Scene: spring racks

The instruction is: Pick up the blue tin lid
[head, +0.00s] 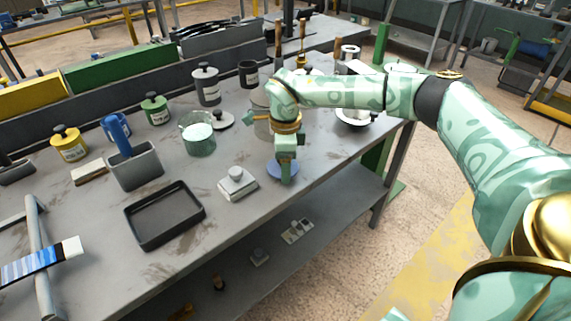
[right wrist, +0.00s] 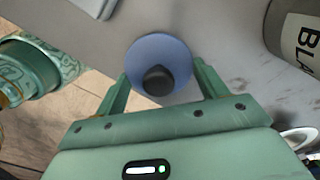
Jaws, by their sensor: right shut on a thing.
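In the right wrist view the blue lid (right wrist: 158,52) shows a black knob and sits between the two green fingers of my right gripper (right wrist: 160,82). The fingers are at opposite sides of the lid, shut on it. I cannot tell whether the lid rests on the table or hangs just above it. My left gripper is not in view.
A small whitish block with a knob (head: 238,184) stands left of the lid, with a black tray (head: 160,240) beyond. A glass beaker (head: 198,140), grey tins (head: 206,86) and a loose lid (head: 222,120) stand behind. The grey table (head: 235,215) drops off in front.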

